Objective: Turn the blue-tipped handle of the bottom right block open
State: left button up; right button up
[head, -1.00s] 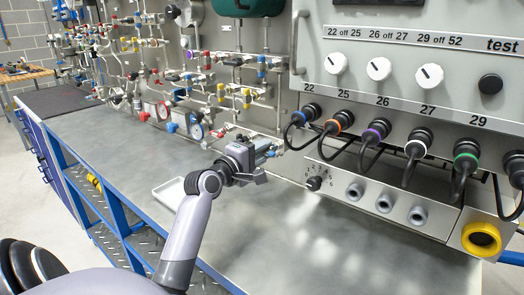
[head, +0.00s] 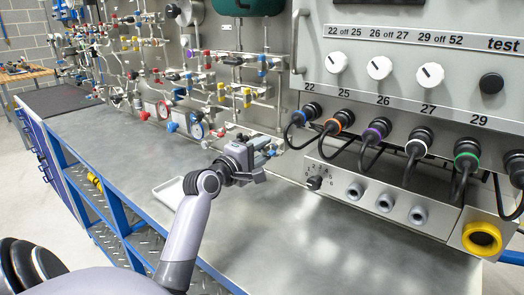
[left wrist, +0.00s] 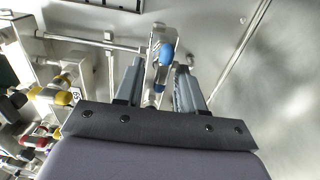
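The blue-tipped handle (left wrist: 166,54) shows in the left wrist view, just beyond and between the fingertips of my left gripper (left wrist: 159,68). My left gripper is open, with a gap between its fingers. A metal block and fitting lie behind the handle, partly hidden by the fingers. I cannot tell whether either finger touches the handle. In the head view my left gripper (head: 265,157) is at the lower right end of the pipework, close to the panel and above the bench, and it hides most of the block there. My right gripper is not in view.
The grey bench top (head: 110,140) runs below, with a white tray (head: 170,190) on it. A control box with cables and a row of sockets (head: 386,202) stands to the right. Yellow-tipped handles (left wrist: 64,97) are left of the gripper in the wrist view. Two gauges (head: 196,128) are farther left.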

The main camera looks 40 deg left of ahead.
pick_arm(q)
jog(key=s+b, duration=0.1)
jog(key=s, duration=0.5)
jog(key=shift+s+d, duration=0.4)
jog(key=shift+s, duration=0.1)
